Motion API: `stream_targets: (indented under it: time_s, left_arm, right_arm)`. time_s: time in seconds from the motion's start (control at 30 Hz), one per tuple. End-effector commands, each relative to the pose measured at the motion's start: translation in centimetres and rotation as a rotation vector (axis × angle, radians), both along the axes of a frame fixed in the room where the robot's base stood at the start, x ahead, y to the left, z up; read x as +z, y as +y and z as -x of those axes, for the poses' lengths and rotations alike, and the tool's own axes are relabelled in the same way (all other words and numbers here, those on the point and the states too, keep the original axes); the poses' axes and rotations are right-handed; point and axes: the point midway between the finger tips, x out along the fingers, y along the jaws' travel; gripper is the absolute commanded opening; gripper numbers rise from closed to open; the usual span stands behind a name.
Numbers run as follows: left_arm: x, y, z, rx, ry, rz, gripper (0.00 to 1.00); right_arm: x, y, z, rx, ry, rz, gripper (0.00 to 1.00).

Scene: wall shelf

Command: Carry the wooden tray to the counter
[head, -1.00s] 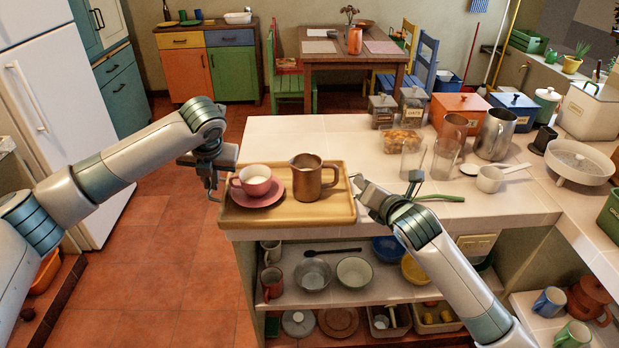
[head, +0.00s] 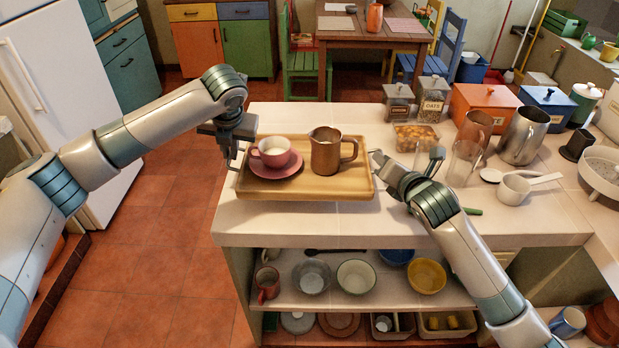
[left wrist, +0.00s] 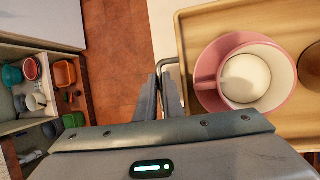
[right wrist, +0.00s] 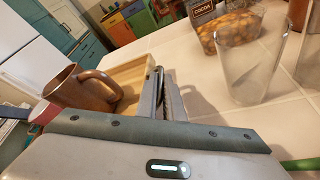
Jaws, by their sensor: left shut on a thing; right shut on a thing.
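The wooden tray (head: 330,188) is level over the left front part of the pale tiled counter (head: 285,222); I cannot tell whether it touches the top. A pink cup (head: 270,153) on a pink saucer (head: 277,171) and a brown metal jug (head: 326,158) stand upright on it. My left gripper (head: 236,158) is shut on the tray's left handle, a thin metal loop (left wrist: 170,66). My right gripper (head: 379,160) is shut at the tray's right end, on the handle there (right wrist: 159,80), partly hidden by the fingers.
Canisters (head: 432,98) stand behind. Bare counter lies behind the tray.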

Motion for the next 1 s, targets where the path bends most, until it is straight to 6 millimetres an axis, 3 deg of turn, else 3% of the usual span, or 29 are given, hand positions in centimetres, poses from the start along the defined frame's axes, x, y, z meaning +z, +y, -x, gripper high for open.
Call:
stream_targets:
  time_s: [1.0]
  left_arm:
    - [-0.50, -0.19, -0.03, -0.003, -0.003, 0.003, 0.00]
  right_arm:
    - [-0.42, 0.14, -0.01, 0.003, -0.004, -0.002, 0.00]
